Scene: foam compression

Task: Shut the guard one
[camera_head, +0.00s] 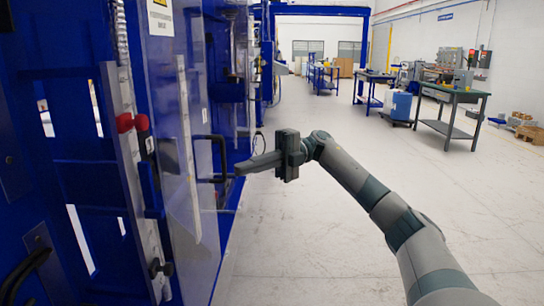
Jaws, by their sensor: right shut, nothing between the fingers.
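The guard (172,120) is a clear panel in a blue machine frame at the left, seen at a steep angle. A black bar handle (221,158) stands out from the panel's side. My right gripper (238,169) reaches in from the right, with its fingers shut and pointing left at the handle. The fingertips are at or just beside the handle's lower part; I cannot tell whether they touch it. My left gripper is not in view.
The blue machine frame (75,150) fills the left side, with a red knob (132,122) on its near post. The pale floor (330,130) to the right is open. Workbenches (452,95) and a blue bin (402,106) stand farther back.

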